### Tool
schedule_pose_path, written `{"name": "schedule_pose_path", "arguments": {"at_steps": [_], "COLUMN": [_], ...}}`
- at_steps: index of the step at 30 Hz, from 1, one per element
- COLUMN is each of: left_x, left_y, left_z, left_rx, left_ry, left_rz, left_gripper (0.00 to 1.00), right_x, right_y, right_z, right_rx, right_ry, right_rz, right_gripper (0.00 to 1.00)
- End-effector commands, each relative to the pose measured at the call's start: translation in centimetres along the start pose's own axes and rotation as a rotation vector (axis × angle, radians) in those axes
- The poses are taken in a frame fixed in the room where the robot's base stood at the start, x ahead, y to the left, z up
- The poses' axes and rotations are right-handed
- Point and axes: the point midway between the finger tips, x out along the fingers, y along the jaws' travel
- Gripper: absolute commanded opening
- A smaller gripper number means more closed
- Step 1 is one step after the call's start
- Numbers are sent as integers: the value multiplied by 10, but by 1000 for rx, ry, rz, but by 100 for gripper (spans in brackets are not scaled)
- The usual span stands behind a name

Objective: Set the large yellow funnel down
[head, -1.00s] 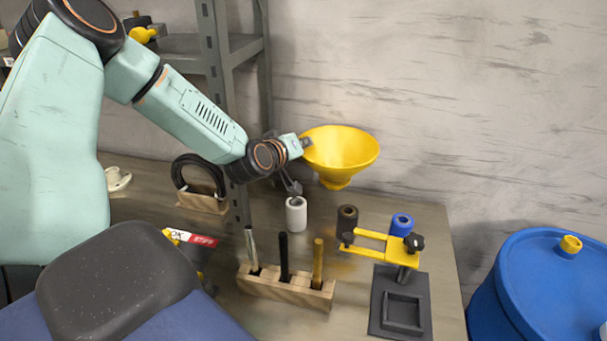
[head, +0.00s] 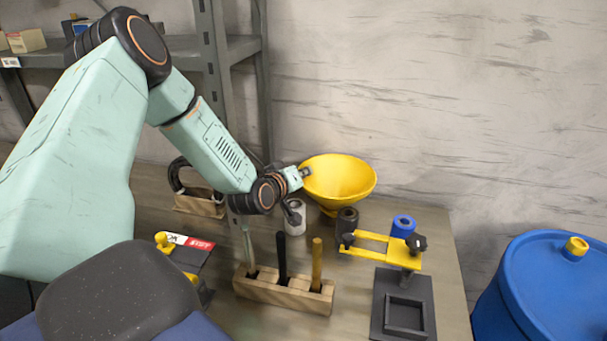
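The large yellow funnel (head: 342,178) is upright with its wide mouth facing up, above the back of the workbench. My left gripper (head: 305,174) is at the funnel's left rim, with a finger over the rim, and looks shut on it. The funnel's lower end is just behind and left of the dark brown roll; I cannot tell whether it touches the bench. My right gripper is not in view.
A white roll (head: 295,217), a brown roll (head: 347,221) and a blue roll (head: 402,226) stand near the funnel. In front are a wooden tool block (head: 285,291) and a yellow-armed stand (head: 403,300). A blue barrel (head: 545,290) stands right of the bench.

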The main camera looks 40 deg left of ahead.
Motion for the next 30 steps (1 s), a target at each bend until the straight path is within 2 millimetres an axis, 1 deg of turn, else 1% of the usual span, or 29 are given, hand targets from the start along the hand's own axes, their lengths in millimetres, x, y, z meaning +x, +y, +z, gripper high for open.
{"name": "schedule_pose_path", "arguments": {"at_steps": [2,3,9,12,20,23,26,30], "left_x": [1,1,1,1,1,-1,-10,-31], "left_y": [-2,-2,-2,-2,-1,1,0,2], "left_z": [2,3,2,2,2,-1,-3,-4], "left_rx": [0,0,0,0,0,0,-6,-8], "left_ry": [1,0,0,0,0,0,0,1], "left_rz": [0,0,0,0,0,0,-2,-2], "left_gripper": [0,5,22,28,28,28,28,28], "right_x": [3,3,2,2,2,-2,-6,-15], "right_y": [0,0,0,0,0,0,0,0], "right_z": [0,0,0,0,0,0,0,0], "right_rx": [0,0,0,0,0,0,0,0], "right_ry": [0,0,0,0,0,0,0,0], "right_rz": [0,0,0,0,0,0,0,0], "right_gripper": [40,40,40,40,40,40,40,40]}}
